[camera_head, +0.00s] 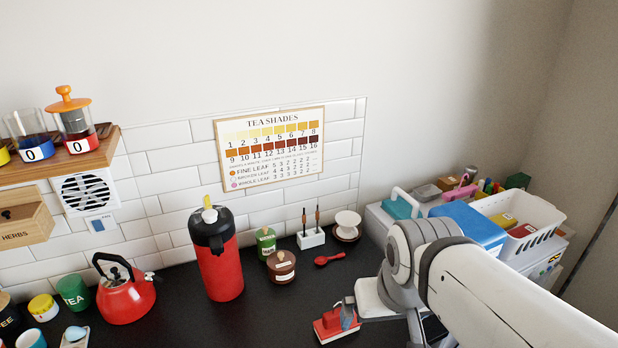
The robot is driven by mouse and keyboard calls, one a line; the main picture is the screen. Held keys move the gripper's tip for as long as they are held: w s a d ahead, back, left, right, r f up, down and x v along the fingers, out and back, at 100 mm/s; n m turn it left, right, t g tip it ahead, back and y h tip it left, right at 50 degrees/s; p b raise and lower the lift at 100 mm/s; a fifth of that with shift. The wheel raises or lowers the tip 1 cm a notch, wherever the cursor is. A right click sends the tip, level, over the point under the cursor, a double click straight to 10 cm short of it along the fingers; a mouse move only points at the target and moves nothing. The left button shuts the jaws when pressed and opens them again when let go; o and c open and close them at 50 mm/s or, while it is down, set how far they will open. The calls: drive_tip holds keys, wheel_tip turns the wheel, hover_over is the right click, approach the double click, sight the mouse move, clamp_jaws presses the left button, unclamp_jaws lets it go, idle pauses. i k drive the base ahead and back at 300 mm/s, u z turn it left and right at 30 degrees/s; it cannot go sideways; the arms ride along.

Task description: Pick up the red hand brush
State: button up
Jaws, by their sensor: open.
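A red block-shaped thing with a pale lower edge, which looks like the red hand brush (328,332), lies on the dark counter at the bottom, right of the centre. My gripper (352,312) is at its right end, low over the counter, with its fingers close around or beside the upper part of the brush. The jaws are open. My white and grey arm reaches in from the lower right and hides part of the counter there. I cannot tell whether the fingers touch the brush.
A red pump flask (220,270) and a red kettle (125,297) stand to the left. Behind are a brown jar (281,268), a green jar (266,243) and a small red scoop (329,259). A white basket (520,222) and a blue box (468,222) are at the right.

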sight(327, 328)
drive_tip(key=u, duration=1.45)
drive_tip(key=k, duration=1.15)
drive_tip(key=z, duration=0.8)
drive_tip(key=i, duration=1)
drive_tip(key=z, duration=0.05)
